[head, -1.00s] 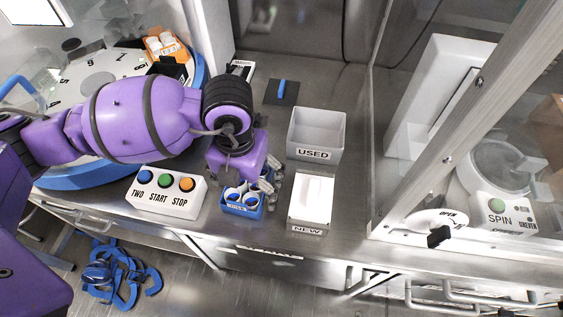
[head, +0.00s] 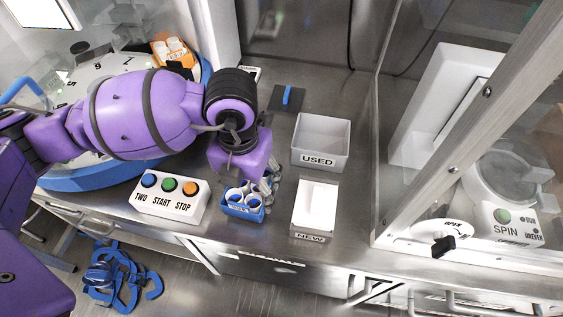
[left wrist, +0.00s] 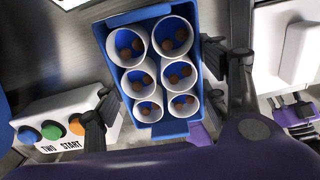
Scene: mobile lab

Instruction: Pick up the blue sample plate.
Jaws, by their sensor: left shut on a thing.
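The blue sample plate (head: 252,215) is a small blue rack on the bench, between the button box and the white NEW box. It holds several white cups with brown contents, which show clearly in the left wrist view, where the plate's blue rim (left wrist: 106,48) is at upper centre. My left gripper (head: 248,192) reaches down over the plate from behind in the head view. In the left wrist view the left gripper's (left wrist: 158,80) dark fingers sit on opposite sides of the plate, shut on it. I cannot tell whether its base touches the bench. My right gripper is not in view.
The button box (head: 168,200) stands close on the left. The USED bin (head: 320,158) and NEW box (head: 314,212) stand on the right. A blue item (head: 287,95) lies on a dark pad behind. The bench's front edge is close. A glass-walled enclosure is at right.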

